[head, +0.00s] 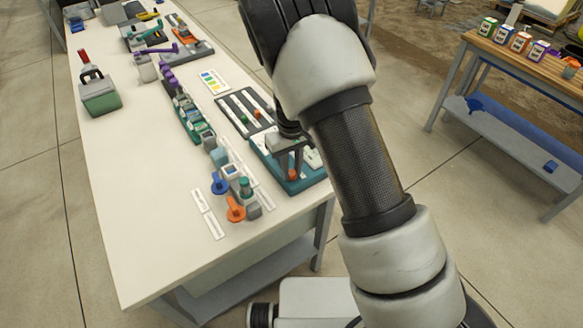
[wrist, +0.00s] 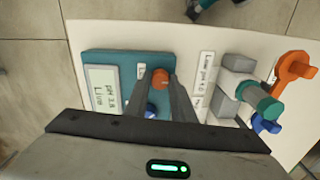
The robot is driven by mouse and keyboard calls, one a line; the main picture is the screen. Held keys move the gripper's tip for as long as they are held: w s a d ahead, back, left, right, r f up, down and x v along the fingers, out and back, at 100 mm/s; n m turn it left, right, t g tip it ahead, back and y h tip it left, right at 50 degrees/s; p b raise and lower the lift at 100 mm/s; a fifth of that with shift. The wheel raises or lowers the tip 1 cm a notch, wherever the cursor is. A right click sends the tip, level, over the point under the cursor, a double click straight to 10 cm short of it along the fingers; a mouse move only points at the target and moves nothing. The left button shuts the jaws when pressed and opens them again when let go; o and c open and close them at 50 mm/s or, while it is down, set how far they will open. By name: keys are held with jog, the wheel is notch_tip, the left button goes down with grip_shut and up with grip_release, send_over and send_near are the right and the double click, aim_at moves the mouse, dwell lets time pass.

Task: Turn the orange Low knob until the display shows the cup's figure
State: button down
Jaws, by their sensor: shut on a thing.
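The orange Low knob (wrist: 160,77) sits on the teal meter box (wrist: 100,64). My gripper (wrist: 161,86) is shut on this knob, one finger on each side, in the wrist view. In the head view the knob (head: 293,174) shows just under my gripper, at the near end of the teal box (head: 262,150). A blue knob (wrist: 151,110) shows between my fingers, lower in the wrist view. The pale display (wrist: 103,89) lies to the left and seems to read "Live pH 3.8". A white label (wrist: 207,72) right of the box seems to read "Low pH 4.0". I cannot make out a cup.
Orange (head: 235,208) and blue (head: 219,183) valve handles stand beside grey blocks left of the box. A dark slotted tray (head: 232,108) lies behind it. The table's front left (head: 150,250) is clear.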

aim_at(292, 172)
jog(key=m, duration=0.6)
jog(key=shift+m+p, duration=0.3)
dwell(0.4)
jog(key=c, duration=1.5)
grip_release()
jog(key=shift+r, duration=0.15)
notch_tip(292, 172, up, 17)
jog(key=shift+r+p, duration=0.1)
jog(key=shift+p, duration=0.35)
